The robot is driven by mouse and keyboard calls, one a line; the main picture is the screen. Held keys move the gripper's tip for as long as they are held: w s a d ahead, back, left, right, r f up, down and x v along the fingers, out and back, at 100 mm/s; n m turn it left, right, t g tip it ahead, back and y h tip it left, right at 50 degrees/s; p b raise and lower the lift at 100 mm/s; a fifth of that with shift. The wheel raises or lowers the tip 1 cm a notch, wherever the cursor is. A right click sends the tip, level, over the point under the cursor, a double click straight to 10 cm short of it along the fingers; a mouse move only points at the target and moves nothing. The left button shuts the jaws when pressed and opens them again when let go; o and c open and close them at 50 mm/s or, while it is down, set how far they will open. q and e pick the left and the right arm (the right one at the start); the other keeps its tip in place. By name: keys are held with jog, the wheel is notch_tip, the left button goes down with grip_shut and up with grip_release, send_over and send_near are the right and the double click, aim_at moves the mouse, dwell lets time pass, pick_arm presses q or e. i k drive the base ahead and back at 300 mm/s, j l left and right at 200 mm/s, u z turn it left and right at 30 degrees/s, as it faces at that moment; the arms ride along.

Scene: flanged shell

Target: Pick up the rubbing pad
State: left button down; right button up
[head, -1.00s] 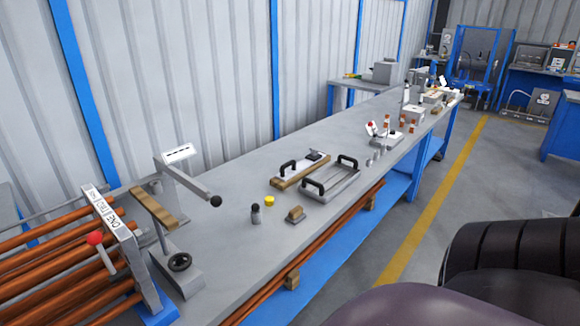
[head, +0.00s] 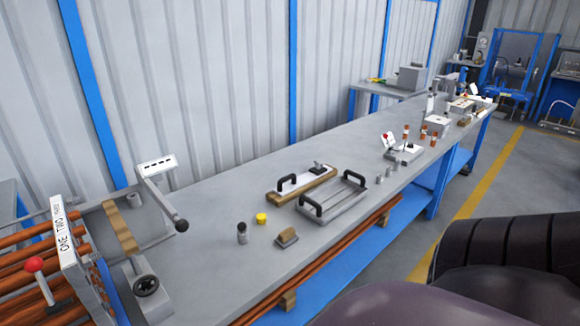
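A small tan block with a darker grey-brown top (head: 287,237) lies on the long grey workbench (head: 215,215), near its front edge. It looks like the rubbing pad. A small yellow round pot (head: 262,218) and a dark-topped grey cylinder (head: 242,233) stand to its left. Behind and to the right lie a wooden board with a black handle (head: 302,185) and a grey metal frame tray with two black handles (head: 333,199). Neither of my grippers is in view.
A rack of copper-coloured tubes (head: 25,257) and a clamp stand with a lever (head: 165,195) fill the bench's left end. Small fittings and devices (head: 405,151) stand farther right.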

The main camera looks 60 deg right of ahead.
aim_at(288, 237)
jog(key=k+l, duration=0.1)
jog(key=l, duration=0.8)
jog(key=k+l+u, duration=0.1)
jog(key=l, duration=0.3)
jog(key=k+l, duration=0.15)
jog(key=l, duration=0.3)
